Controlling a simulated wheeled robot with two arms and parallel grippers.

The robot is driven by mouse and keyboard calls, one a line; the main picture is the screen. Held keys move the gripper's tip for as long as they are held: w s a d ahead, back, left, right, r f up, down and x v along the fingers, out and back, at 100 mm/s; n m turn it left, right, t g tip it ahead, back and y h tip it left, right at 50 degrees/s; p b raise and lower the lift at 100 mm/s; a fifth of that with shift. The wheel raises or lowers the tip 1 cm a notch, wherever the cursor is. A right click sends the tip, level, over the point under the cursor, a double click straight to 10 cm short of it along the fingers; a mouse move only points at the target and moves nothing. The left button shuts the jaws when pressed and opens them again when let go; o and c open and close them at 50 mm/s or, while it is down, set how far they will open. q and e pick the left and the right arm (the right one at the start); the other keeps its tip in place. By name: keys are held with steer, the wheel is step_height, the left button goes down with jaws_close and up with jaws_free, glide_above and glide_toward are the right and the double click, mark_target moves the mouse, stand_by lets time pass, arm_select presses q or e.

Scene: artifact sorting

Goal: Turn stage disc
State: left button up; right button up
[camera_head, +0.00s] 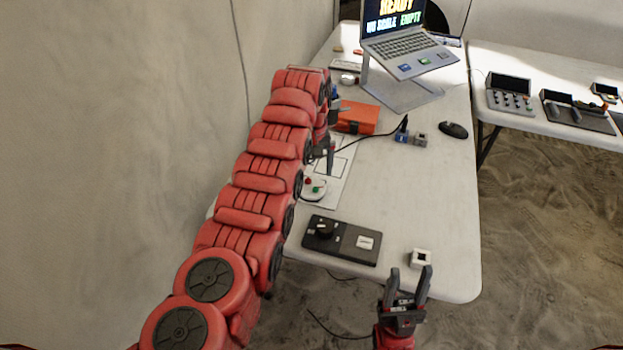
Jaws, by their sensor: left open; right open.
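A small round white disc (314,188) with a red and a green mark lies on a white sheet (342,172) on the table; it looks like the stage disc. My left arm hides part of the area to its left. My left gripper (331,142) is beyond the disc, over the sheet's left side, largely hidden by my arm; its dark fingers look apart. I cannot tell how high it is. My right gripper (410,271) is open and empty at the near edge of the table, well to the right of the disc.
An orange case (357,117), small blocks (411,138), a mouse (453,130) and a laptop (408,55) on a stand are farther back. The table's right-middle is clear.

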arm_select(q)
step_height(320, 180, up, 7)
steer(key=p, duration=0.2)
step_height(320, 180, up, 6)
steer(key=r+p, duration=0.1)
steer(key=p, duration=0.5)
glide_above(311, 186)
steer(key=shift+d+f, duration=0.1)
steer(key=shift+f, duration=0.2)
steer(key=shift+s, duration=0.1)
